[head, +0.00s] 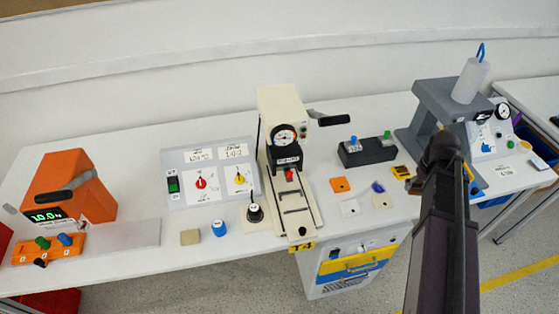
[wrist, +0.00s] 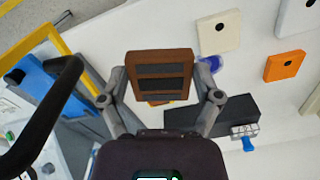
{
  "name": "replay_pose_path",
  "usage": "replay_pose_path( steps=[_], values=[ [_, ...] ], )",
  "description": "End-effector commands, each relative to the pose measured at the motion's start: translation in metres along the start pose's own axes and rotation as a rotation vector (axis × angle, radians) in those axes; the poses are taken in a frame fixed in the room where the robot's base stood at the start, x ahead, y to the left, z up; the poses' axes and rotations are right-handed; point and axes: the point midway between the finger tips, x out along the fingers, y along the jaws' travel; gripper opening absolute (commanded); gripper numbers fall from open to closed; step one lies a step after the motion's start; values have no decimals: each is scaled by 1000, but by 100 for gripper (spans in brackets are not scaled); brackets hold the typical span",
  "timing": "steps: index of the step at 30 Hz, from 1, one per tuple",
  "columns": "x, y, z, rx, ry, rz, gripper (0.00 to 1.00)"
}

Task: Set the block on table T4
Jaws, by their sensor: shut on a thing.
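My gripper (wrist: 163,92) is shut on a brown block (wrist: 162,62) with dark grey bars across its face. The block sits between the two fingers in the wrist view. From these views I cannot tell how high the block is above the table.
Near my gripper are a grey press (head: 430,105), a black box with blue and green knobs (head: 367,151), an orange tile (head: 340,184), pale tiles (head: 349,207) and a yellow part (head: 401,172). A beige press (head: 285,130) stands mid-table. Bare tabletop shows at the left front.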

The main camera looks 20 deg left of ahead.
Motion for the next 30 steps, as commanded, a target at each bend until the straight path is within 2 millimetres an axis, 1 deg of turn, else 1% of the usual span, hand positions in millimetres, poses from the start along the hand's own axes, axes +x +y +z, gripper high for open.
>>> replay_pose_path(
  steps=[1, 8, 30],
  values=[
    [-9, 2, -1, -4, 0, 0, 33],
    [-41, 9, -7, -45, 0, 0, 33],
    [-162, 37, -32, -222, 0, 1, 33]
  ],
)
